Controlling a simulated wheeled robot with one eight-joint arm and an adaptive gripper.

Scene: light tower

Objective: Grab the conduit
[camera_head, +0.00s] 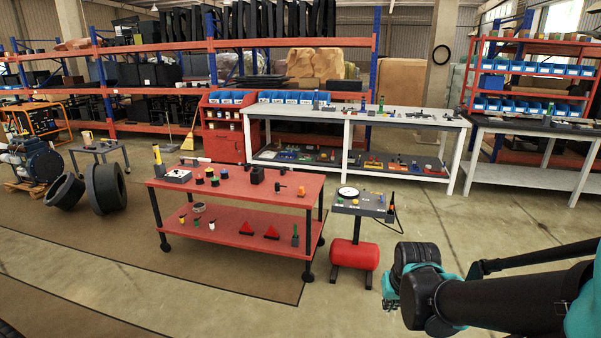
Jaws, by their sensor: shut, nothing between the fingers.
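I cannot pick out the conduit for certain. Several small parts that are hard to tell apart lie on the red cart (232,226). Its top bears a yellow-and-black upright piece (157,158), a pale box (176,175), dark round parts with coloured tops, a black block (257,175) and a small orange part (300,191). Its lower shelf holds two red triangles and a green-and-black upright piece (295,236). My arm crosses the lower right of the picture, apart from the cart. I cannot make out my gripper's fingers.
A small grey stand (362,205) with a red tank (355,254) is right of the cart. A white workbench (400,119) with parts stands behind. Tyres (105,188) lie at left. Open floor spreads in front of the cart.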

